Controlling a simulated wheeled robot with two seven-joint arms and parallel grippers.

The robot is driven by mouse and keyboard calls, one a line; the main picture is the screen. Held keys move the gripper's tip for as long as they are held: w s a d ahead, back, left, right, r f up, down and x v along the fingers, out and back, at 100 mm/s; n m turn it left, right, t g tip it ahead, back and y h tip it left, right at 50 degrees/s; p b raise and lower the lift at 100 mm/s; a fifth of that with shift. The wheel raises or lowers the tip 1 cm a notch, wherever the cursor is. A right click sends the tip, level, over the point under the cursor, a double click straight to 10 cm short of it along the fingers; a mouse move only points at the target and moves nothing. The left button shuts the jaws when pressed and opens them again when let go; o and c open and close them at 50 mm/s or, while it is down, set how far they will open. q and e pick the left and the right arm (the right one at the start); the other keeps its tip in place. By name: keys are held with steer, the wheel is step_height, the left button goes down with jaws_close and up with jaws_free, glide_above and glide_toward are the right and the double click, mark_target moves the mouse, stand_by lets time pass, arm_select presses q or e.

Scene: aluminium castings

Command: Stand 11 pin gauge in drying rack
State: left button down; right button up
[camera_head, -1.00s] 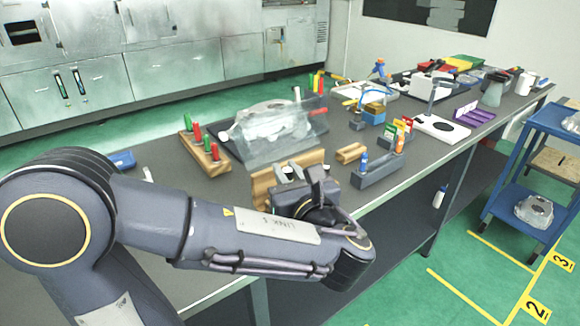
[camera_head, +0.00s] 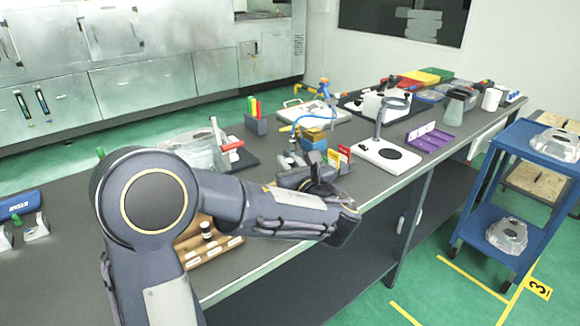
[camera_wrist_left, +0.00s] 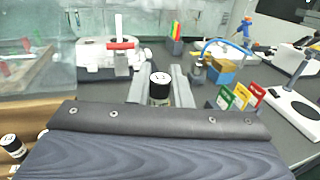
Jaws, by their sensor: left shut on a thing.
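My left gripper (camera_head: 298,177) is over the workbench, with its fingertips largely hidden behind the wrist in the head view. In the left wrist view, the gripper (camera_wrist_left: 161,90) is shut on a pin gauge (camera_wrist_left: 160,84). The gauge has a black body and a pale top; its number is too small to read surely. A wooden block (camera_head: 196,257) with black, pale-topped gauges stands at the bench's front edge, partly behind my arm. It also shows at the lower left of the left wrist view (camera_wrist_left: 28,168). I cannot tell which thing is the drying rack. My right gripper is not in view.
A holder with red, green and yellow cards (camera_head: 342,157) stands close right of the gripper. Beyond are a blue and yellow box (camera_head: 313,140), a white stand (camera_head: 388,154) and a purple tray (camera_head: 430,138).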

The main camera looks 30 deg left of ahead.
arm_select(q)
steer(key=shift+w, duration=0.45)
steer(key=shift+s, duration=0.1)
steer(key=shift+f+b, duration=2.25)
steer(key=shift+f, duration=0.7)
steer(key=shift+f+b, duration=1.85)
steer(key=shift+f, duration=0.7)
steer(key=c, duration=1.3)
jaws_free()
steer(key=shift+o, duration=0.2)
